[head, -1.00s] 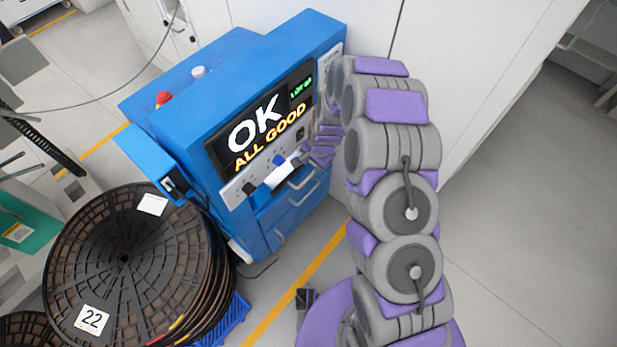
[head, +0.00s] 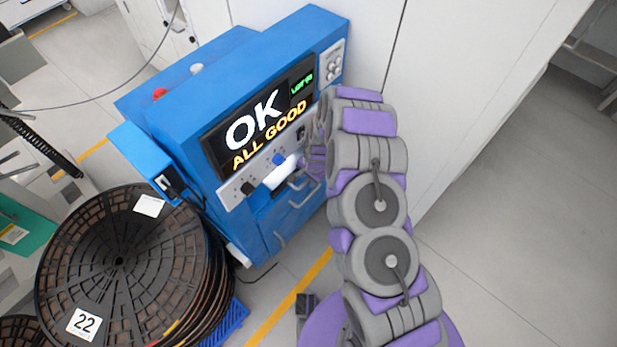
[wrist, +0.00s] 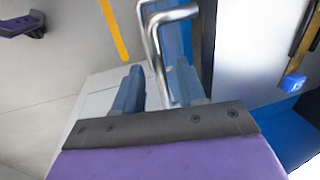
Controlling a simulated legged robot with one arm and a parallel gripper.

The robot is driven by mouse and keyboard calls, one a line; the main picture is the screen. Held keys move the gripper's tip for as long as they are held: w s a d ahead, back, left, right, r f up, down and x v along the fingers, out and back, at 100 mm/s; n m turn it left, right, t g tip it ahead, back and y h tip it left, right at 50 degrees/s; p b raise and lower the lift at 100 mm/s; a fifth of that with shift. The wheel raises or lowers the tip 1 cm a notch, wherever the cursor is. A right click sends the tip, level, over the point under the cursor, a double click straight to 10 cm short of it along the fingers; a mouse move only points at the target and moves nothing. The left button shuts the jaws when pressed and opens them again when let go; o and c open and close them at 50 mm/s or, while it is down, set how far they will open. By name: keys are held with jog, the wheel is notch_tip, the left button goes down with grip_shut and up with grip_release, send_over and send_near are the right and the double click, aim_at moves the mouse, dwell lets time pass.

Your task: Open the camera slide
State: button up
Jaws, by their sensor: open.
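The blue machine (head: 225,90) has silver handles (head: 304,194) on its lower front. I cannot tell for certain which one belongs to the camera slide. My gripper (head: 312,165) is at the machine's front, at the right end of the control strip, partly hidden by my arm. In the wrist view my gripper (wrist: 158,82) is open, with two blue-grey fingers. A bent silver handle (wrist: 152,40) runs down into the gap between the fingers. I cannot tell whether either finger touches it.
A screen (head: 262,120) reads "OK ALL GOOD" above a strip with knobs (head: 248,188). A stack of black reels (head: 120,260) stands on the left. A white cabinet wall (head: 440,90) is close on the right.

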jog(key=shift+c, duration=0.5)
grip_shut()
